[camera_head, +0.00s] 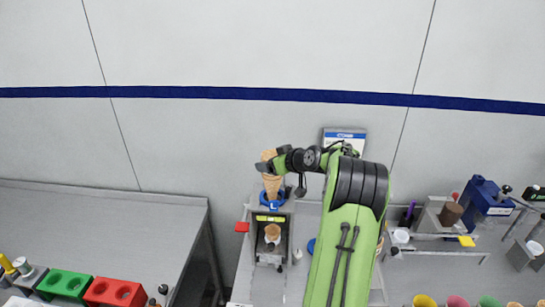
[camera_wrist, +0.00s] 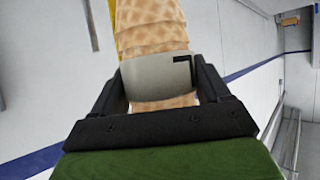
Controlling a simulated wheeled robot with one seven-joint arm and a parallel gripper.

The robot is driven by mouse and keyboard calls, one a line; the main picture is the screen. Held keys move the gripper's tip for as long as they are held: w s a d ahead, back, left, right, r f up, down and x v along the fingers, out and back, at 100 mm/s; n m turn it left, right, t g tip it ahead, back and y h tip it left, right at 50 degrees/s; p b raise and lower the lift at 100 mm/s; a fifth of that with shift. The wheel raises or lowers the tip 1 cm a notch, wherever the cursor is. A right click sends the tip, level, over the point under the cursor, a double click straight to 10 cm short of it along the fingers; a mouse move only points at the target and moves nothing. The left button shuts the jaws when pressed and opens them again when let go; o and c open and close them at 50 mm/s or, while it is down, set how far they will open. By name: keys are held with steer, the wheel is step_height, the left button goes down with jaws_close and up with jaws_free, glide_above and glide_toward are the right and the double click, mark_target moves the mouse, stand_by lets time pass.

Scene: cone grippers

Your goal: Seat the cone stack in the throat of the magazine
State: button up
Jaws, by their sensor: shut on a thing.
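The cone stack (camera_head: 271,183) is a tan waffle-patterned stack, upright with its narrow end down. It stands over the blue ring-shaped throat (camera_head: 279,203) on top of the magazine (camera_head: 285,227). Its tip overlaps the ring in the head view; whether it is inside or just in front, I cannot tell. My gripper (camera_head: 268,167) is shut on the stack from the right side. In the wrist view my gripper (camera_wrist: 170,85) has its black fingers on either side of a light grey band (camera_wrist: 160,76) around the cone stack (camera_wrist: 150,25). The throat is not identifiable there.
A single cone (camera_head: 272,232) sits in the magazine's frame below the throat. Green (camera_head: 64,281) and red (camera_head: 113,290) holders stand lower left. A blue machine (camera_head: 487,198) stands at the right. The left table (camera_head: 90,225) is largely clear.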

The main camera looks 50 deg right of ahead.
step_height(320, 180, down, 7)
steer(key=b, duration=0.4)
steer(key=shift+s+f+b, duration=0.1)
steer(key=shift+b, duration=0.3)
steer(key=o, duration=0.8)
steer(key=b+v, duration=0.2)
steer(key=v, duration=1.4)
steer(key=shift+a, duration=0.1)
